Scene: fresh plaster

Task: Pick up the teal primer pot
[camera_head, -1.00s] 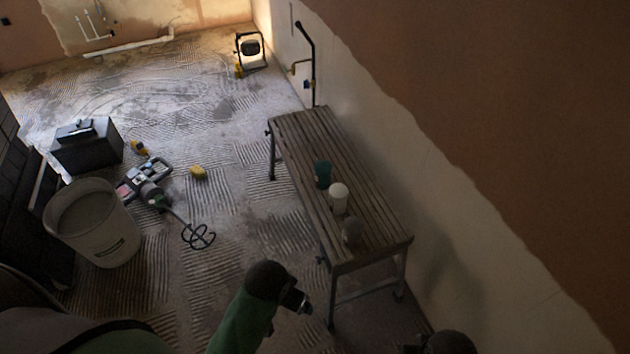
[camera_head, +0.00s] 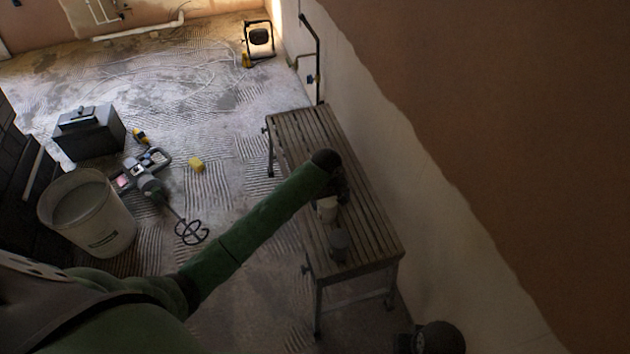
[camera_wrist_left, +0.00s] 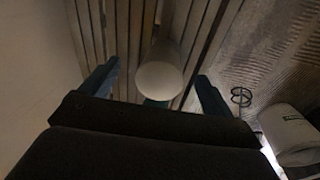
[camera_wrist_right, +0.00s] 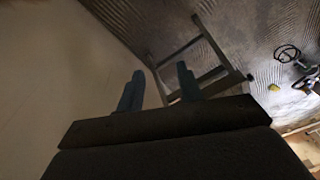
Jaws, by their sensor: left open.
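The teal primer pot is hidden in the head view behind my left arm and gripper. A sliver of teal, likely the pot (camera_wrist_left: 155,103), shows in the left wrist view just below the white pot (camera_wrist_left: 160,76), near the base of the jaws. My left gripper (camera_head: 342,190) is open over the bench, its fingers apart on either side of the pots in the left wrist view. My right gripper (camera_wrist_right: 158,83) is open and empty, away from the pots.
On the floor at left are a large bucket (camera_head: 88,215), a mixer (camera_head: 155,190), a dark box (camera_head: 88,135) and a yellow item (camera_head: 196,164).

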